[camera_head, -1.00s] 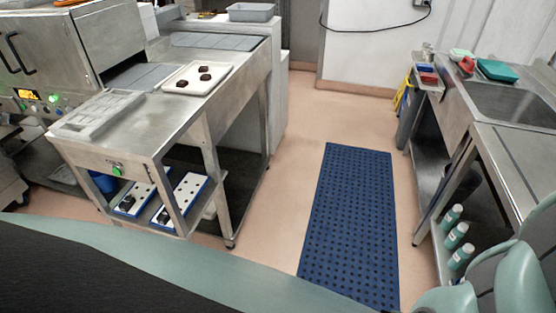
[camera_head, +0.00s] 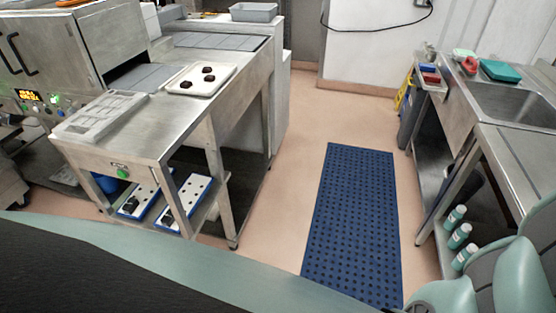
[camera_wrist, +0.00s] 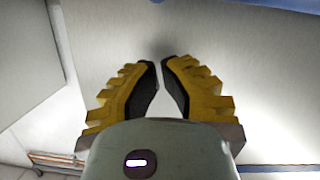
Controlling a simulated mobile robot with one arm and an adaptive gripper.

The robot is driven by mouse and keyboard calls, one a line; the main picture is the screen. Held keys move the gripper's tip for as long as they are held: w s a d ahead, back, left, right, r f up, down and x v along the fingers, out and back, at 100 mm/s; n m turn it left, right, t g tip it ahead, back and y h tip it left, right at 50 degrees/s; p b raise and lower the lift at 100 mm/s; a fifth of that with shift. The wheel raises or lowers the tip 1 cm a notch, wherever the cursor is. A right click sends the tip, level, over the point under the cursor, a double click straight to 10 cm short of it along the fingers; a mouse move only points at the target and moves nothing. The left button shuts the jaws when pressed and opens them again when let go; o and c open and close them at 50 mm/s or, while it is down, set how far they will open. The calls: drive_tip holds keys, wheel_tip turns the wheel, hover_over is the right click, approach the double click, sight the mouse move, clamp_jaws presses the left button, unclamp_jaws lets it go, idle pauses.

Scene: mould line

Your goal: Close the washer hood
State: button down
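The washer hood is not identifiable in the head view, which looks over a work area without my gripper. In the wrist view, my gripper (camera_wrist: 160,62) has yellow ribbed fingers with dark pads. Its fingertips are drawn together with only a slight gap, and nothing shows between them. A broad, plain pale grey surface (camera_wrist: 225,60) fills the view beyond the fingertips. I cannot tell whether it is the hood, or whether the fingertips touch it. A whitish panel (camera_wrist: 25,60) stands at the left of that view.
In the head view, a steel table (camera_head: 150,132) with a white tray (camera_head: 222,84) of dark pieces stands left, beside an oven-like machine (camera_head: 45,45). A steel sink bench (camera_head: 470,130) stands right. A blue perforated mat (camera_head: 352,225) lies on the clear floor between them.

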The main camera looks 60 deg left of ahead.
drive_tip(key=b+v, duration=0.1)
drive_tip(key=v, duration=0.6)
drive_tip(key=shift+s, duration=0.1)
